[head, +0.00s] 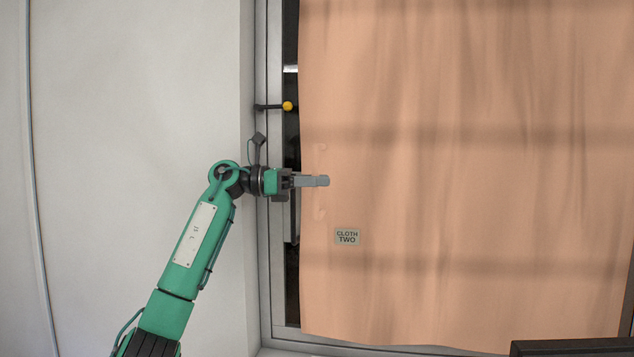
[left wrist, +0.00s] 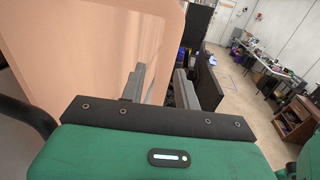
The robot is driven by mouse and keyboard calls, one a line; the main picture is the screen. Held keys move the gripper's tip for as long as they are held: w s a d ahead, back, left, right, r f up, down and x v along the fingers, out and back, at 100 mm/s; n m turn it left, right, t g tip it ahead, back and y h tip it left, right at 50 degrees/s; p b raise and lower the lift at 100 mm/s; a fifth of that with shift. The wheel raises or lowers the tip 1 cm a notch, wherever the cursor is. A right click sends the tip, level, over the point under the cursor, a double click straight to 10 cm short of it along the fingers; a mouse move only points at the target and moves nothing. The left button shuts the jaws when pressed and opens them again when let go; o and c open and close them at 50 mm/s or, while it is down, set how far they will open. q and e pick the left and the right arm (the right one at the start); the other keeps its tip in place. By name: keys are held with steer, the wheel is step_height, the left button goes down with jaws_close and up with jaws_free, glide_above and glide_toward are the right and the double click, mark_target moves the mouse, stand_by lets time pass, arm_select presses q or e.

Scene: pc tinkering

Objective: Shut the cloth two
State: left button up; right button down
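Cloth two is a peach curtain (head: 450,170) hanging over most of the window frame in the head view, with a grey "CLOTH TWO" label (head: 347,237) on it. A faint pale handle (head: 320,213) shows near its left edge. My left gripper (head: 322,181) is in front of that edge, over the handle's middle, which it hides. In the left wrist view the curtain (left wrist: 100,45) fills the left side, and my left gripper's fingers (left wrist: 160,88) stand apart. The curtain's edge shows behind the gap; I cannot tell whether the fingers touch it. My right gripper is not in view.
A dark strip of window (head: 292,285) is uncovered left of the curtain. A yellow knob (head: 288,106) on a dark rod sticks out above my gripper. A dark object (head: 565,348) is at the bottom right. The wrist view shows a workbench (left wrist: 262,62) far off.

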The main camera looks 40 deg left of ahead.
arm_select(q)
steer(key=b+v, duration=0.3)
steer(key=v, duration=1.1)
steer(key=shift+b, duration=0.4)
